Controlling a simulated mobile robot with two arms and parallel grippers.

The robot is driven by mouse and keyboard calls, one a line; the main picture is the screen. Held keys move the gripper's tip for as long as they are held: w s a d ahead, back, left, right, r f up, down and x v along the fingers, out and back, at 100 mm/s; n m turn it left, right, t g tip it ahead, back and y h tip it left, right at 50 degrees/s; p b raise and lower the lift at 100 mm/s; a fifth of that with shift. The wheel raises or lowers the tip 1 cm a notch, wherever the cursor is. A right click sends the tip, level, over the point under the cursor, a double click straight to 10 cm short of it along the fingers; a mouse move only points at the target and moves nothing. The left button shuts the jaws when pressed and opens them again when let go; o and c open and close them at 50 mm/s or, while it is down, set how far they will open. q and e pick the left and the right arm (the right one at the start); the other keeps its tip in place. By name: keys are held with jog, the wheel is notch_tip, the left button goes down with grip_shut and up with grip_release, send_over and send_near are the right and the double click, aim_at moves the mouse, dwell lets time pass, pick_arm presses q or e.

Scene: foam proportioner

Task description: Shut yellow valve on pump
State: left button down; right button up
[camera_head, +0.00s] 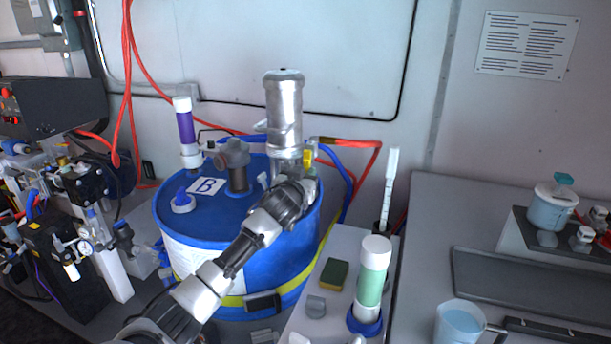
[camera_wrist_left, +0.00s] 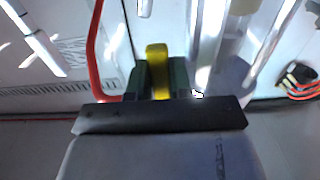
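The pump (camera_head: 284,105) is a silver cylinder standing upright on top of the blue drum (camera_head: 215,210). Its yellow valve (camera_head: 308,159) shows as a small patch on the pump's lower right side. My left gripper (camera_head: 303,178) is at the valve, just right of the pump's base. In the left wrist view the yellow valve handle (camera_wrist_left: 158,70) stands upright between the two dark green fingers of my left gripper (camera_wrist_left: 160,80). The fingers sit close against both its sides, with no clear gap. The handle's lower end is hidden by the gripper. My right gripper is in neither view.
A purple-and-white tube (camera_head: 185,130) and a grey fitting (camera_head: 237,165) stand on the drum. Red and blue hoses (camera_head: 345,170) run right of the pump. A green tube (camera_head: 371,280) and a sponge (camera_head: 334,273) are on the bench at front right.

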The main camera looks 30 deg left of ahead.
pick_arm(q)
jog(key=shift+d, duration=0.1)
jog(key=d+r+n+p, duration=0.2)
jog(key=n+p, duration=0.2)
jog(key=n, duration=0.5)
jog(key=w+d+r+n+p, duration=0.1)
jog(key=d+r+n+p, duration=0.1)
jog(key=n, duration=0.6)
jog(key=r+p, duration=0.1)
jog(key=p, duration=0.1)
jog(key=shift+d+n+p, duration=0.35)
jog(key=shift+d+n, duration=0.05)
jog(key=shift+w, duration=0.1)
dwell(0.3)
jog(key=c, duration=1.3)
grip_release()
jog(key=shift+r, duration=0.1)
